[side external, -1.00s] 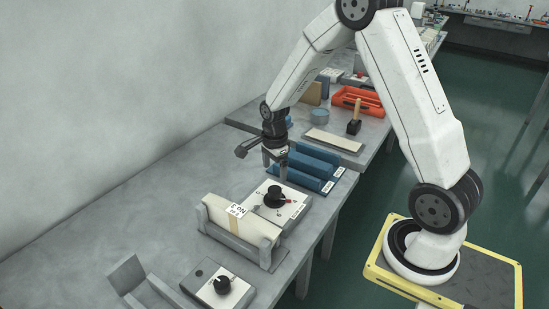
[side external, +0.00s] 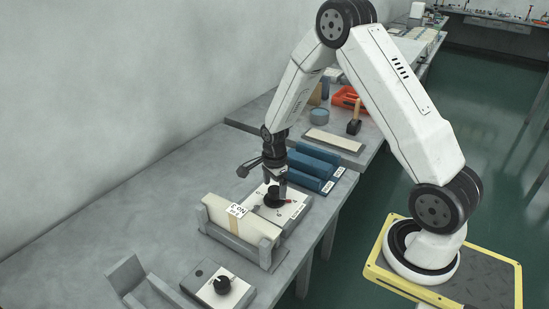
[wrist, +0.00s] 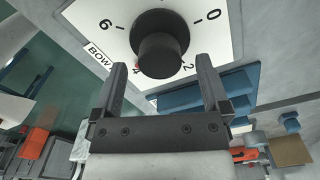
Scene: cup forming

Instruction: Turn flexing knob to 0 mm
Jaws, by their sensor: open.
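A black round knob (wrist: 162,42) sits on a white dial plate (wrist: 98,20) printed with 0, 2, 4 and 6 in the wrist view. A small red mark shows at the knob's edge near the 4. Part of a label reading "BOW" is at the plate's edge. In the side view the same knob (side external: 272,199) is on the plate beside the cream block. My gripper (side external: 277,192) is open, pointing down at this knob. In the wrist view my gripper's fingers (wrist: 161,66) stand apart toward either side of the knob; contact cannot be told.
A cream block (side external: 222,215) with a white tag sits in a grey holder close by. A second black knob (side external: 222,286) is on another plate at the front. Blue blocks (side external: 312,170) lie behind the dial. Bare table is free to the left.

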